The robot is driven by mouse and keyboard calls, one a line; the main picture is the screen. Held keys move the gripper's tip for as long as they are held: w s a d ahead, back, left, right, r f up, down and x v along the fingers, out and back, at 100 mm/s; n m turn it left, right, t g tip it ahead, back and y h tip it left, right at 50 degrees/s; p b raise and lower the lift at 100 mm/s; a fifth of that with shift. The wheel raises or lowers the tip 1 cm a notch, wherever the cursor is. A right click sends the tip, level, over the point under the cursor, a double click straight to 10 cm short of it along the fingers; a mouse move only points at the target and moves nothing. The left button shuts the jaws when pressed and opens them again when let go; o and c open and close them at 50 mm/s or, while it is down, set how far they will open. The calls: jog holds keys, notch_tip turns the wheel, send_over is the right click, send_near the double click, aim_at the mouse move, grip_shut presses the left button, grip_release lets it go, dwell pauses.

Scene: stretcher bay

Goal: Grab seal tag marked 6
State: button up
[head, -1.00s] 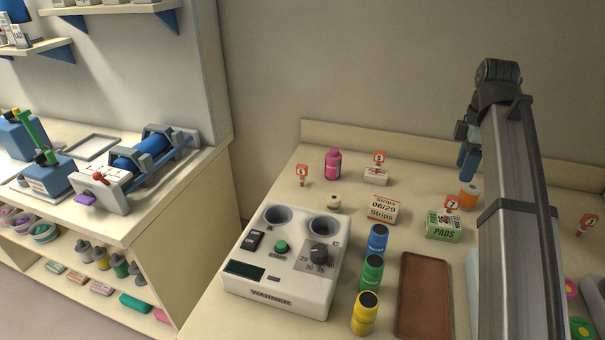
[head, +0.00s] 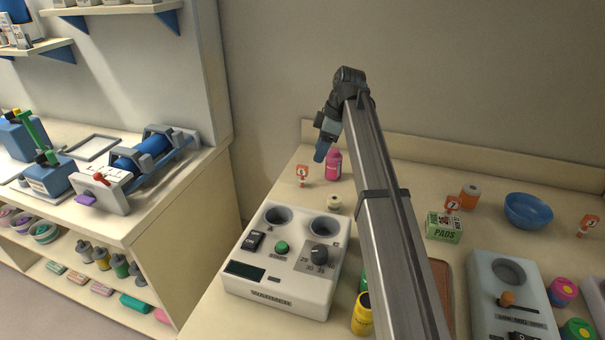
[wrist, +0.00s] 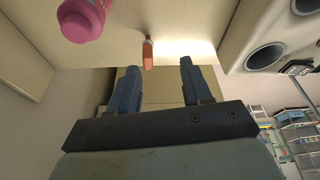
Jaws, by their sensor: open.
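Orange seal tags stand on the counter in the head view: one at the left (head: 302,171), one by the green pads box (head: 452,203) and one at the far right (head: 589,222). Their numbers are too small to read surely. My gripper (head: 320,153) is up and to the right of the left tag, near the pink bottle (head: 334,164). In the wrist view my open, empty gripper (wrist: 159,66) has an orange tag (wrist: 148,53) ahead, between the finger lines and apart from them. Its face is turned edge-on there. The pink bottle (wrist: 80,20) is left of it.
A white warmer unit (head: 280,262) with two wells stands in front of the left tag. A blue bowl (head: 528,211) and an orange bottle (head: 468,196) stand farther right. My arm hides the middle counter.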

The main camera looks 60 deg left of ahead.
aim_at(300, 175)
jog(key=s+a+f, duration=0.1)
jog(key=a+f, duration=0.1)
jog(key=f, duration=0.2)
jog(key=s+a+f+m, duration=0.1)
jog(key=a+f, duration=0.1)
jog(key=f, duration=0.2)
jog(key=s+a+f+m+y, duration=0.1)
jog(key=a+f, duration=0.1)
jog(key=f, duration=0.2)
jog(key=shift+s+f, duration=0.1)
jog(key=shift+s, duration=0.25)
grip_shut()
dwell(0.5)
